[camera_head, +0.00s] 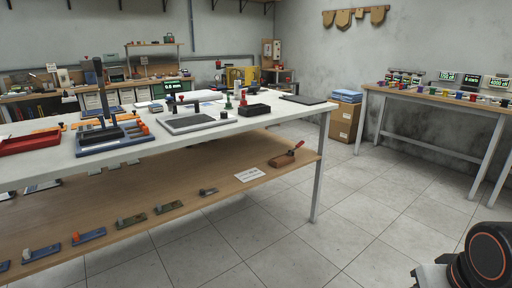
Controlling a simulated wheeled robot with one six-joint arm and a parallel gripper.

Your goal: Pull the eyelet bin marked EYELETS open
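I cannot make out the word EYELETS anywhere in this view, so I cannot tell which thing is the eyelet bin. A row of small pale drawers or bins (100,100) shows under the back bench at the far left, too small to read. My gripper is not in view. Only a dark rounded part of my arm with an orange ring shows at the lower right corner.
A long white-topped table (150,160) with a wooden lower shelf (130,205) fills the left and middle. It carries a red tray (30,142) and a black bin (254,110). A second bench (440,101) stands at right. Tiled floor (370,210) between them is clear.

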